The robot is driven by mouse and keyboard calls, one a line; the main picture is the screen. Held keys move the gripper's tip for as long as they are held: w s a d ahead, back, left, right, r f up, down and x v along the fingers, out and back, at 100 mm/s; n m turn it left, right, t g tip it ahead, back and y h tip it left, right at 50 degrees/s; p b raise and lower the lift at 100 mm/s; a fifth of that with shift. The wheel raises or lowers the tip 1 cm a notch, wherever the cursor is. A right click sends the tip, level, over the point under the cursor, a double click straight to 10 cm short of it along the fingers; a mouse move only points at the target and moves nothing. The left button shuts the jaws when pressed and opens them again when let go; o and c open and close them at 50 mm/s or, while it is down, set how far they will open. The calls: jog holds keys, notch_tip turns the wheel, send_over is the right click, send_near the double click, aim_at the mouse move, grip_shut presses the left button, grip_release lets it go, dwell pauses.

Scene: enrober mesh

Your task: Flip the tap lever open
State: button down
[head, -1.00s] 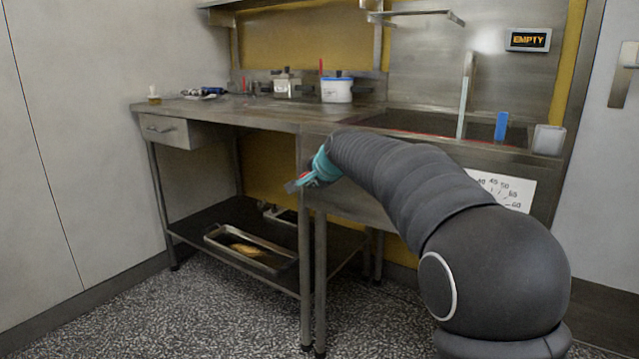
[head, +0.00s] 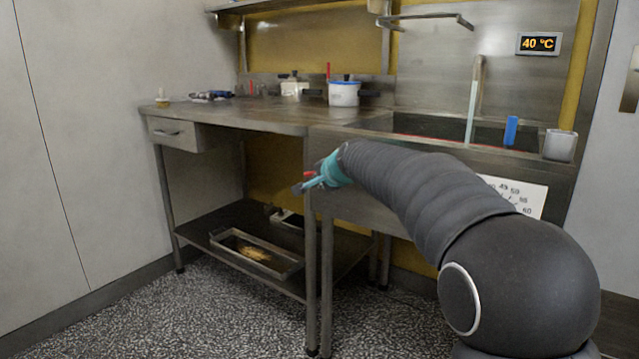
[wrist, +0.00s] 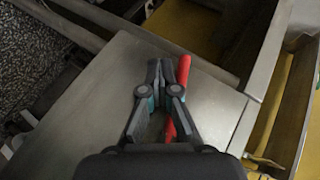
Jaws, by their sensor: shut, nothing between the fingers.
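The tap (head: 478,72) stands over the sink at the back right, with a pale, water-like column (head: 471,112) below its spout. A red bar (wrist: 185,68), possibly the tap lever, shows beside and partly behind the right finger in the wrist view. In the head view, red (head: 311,174) shows just above the fingers. My gripper (head: 300,188) is in front of the bench's front edge, shut with nothing between its fingers. It also shows in the wrist view (wrist: 168,66). Contact with the red bar cannot be told.
A display (head: 538,43) reads 40 °C. A sink (head: 430,128), a blue block (head: 511,130) and a grey cup (head: 560,145) are at the right. A white pot (head: 344,93) stands on the bench (head: 255,115). A tray (head: 232,252) lies on the lower shelf.

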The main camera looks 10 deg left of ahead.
jog(key=shift+w+a+r+p, duration=0.15)
jog(key=shift+a+r+p, duration=0.15)
jog(key=shift+r, duration=0.2)
dwell(1.1)
jog(key=shift+f, duration=0.1)
dwell(0.5)
jog(key=s+d+f+b, duration=0.4)
jog(key=s+d+f, duration=0.1)
jog(key=s, duration=0.3)
jog(key=shift+s+d+f, duration=0.25)
jog(key=shift+s+f, duration=0.15)
jog(key=shift+f, duration=0.45)
